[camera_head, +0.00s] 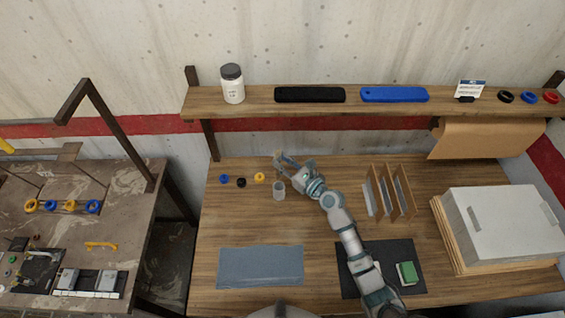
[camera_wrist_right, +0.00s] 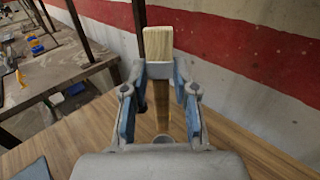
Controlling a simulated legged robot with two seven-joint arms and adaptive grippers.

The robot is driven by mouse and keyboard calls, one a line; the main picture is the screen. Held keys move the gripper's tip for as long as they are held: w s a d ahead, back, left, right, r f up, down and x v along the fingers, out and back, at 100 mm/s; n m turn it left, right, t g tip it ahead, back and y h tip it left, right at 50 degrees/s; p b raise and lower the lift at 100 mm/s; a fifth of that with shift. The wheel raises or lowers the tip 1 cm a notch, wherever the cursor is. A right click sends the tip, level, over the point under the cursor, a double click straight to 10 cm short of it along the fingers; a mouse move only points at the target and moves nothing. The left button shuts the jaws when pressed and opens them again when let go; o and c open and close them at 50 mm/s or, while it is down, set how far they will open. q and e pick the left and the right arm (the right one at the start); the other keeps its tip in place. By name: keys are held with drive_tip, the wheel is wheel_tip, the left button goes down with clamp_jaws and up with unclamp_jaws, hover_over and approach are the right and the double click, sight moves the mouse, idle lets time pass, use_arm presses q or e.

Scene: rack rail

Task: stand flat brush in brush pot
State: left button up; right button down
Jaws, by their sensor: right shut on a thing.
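The flat brush (camera_wrist_right: 158,44) shows in the right wrist view with pale bristles at the top and a wooden handle running down. My right gripper (camera_wrist_right: 159,72) is shut on the brush near the base of its bristles. In the head view, my right gripper (camera_head: 281,160) is behind the brush pot, towards the wall; the brush is too small there to make out well. The brush pot (camera_head: 279,191) is a small grey cup standing upright on the wooden table. In the wrist view, part of a round grey rim (camera_wrist_right: 163,139) shows low between the fingers. My left gripper is not in view.
Small blue, black and yellow rings (camera_head: 241,182) lie left of the pot. A wooden rack (camera_head: 391,192) stands right of my arm. A blue-grey mat (camera_head: 260,266) lies in front. A shelf (camera_head: 250,105) with a white jar (camera_head: 232,84) runs above the table's back.

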sight(279, 175)
drive_tip(key=shift+f+b, duration=3.8)
drive_tip(key=shift+f, duration=0.95)
drive_tip(key=c, duration=0.8)
unclamp_jaws()
drive_tip(key=v, duration=1.2)
drive_tip(key=shift+d, duration=0.1)
